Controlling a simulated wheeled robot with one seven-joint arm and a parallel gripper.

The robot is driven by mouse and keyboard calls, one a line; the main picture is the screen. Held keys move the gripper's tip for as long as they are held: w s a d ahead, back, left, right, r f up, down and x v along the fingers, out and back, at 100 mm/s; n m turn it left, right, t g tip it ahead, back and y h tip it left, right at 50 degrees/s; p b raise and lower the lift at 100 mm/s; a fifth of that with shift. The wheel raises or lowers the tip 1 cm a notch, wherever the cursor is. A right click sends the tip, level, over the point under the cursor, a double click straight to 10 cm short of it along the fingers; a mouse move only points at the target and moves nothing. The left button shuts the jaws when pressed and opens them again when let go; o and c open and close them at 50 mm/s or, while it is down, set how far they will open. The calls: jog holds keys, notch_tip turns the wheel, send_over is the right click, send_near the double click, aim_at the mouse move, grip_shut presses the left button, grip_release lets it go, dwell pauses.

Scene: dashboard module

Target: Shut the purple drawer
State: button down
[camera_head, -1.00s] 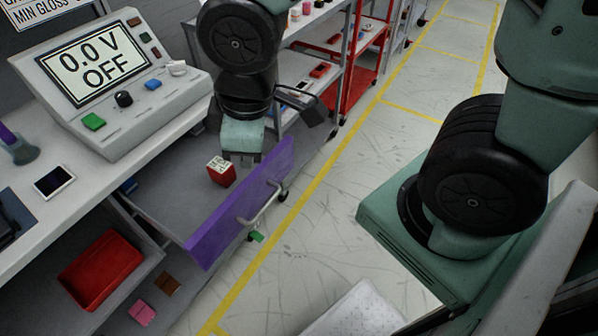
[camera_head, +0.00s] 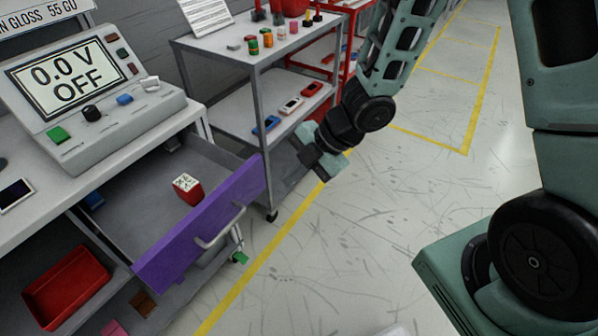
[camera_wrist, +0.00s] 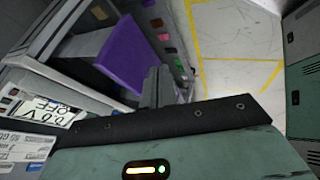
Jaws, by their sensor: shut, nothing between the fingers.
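The purple drawer (camera_head: 200,224) is pulled out from under the workbench, with a grey handle (camera_head: 221,227) on its front. A red block with a pale marked top (camera_head: 187,189) sits inside it. In the wrist view the purple drawer front (camera_wrist: 118,57) shows beyond my gripper. My gripper (camera_head: 322,170) is empty and to the right of the drawer, in front of the grey shelf cart, apart from the drawer. In the wrist view the fingers (camera_wrist: 156,85) are together.
A panel reading 0.0 V OFF (camera_head: 70,77) stands on the workbench. The grey cart (camera_head: 257,100) is behind the drawer's right end. A red bin (camera_head: 66,287) lies on the shelf below.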

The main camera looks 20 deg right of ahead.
aim_at(250, 196)
jog(key=shift+w+a+f, duration=0.75)
jog(key=shift+a+f, duration=0.1)
jog(key=shift+a, duration=0.15)
jog(key=shift+w+a+f, duration=0.7)
jog(key=shift+a+f, duration=0.1)
jog(key=shift+a, duration=0.2)
jog(key=shift+w+a+f, duration=0.75)
jog(key=shift+a+f, duration=0.1)
jog(key=shift+a, duration=0.15)
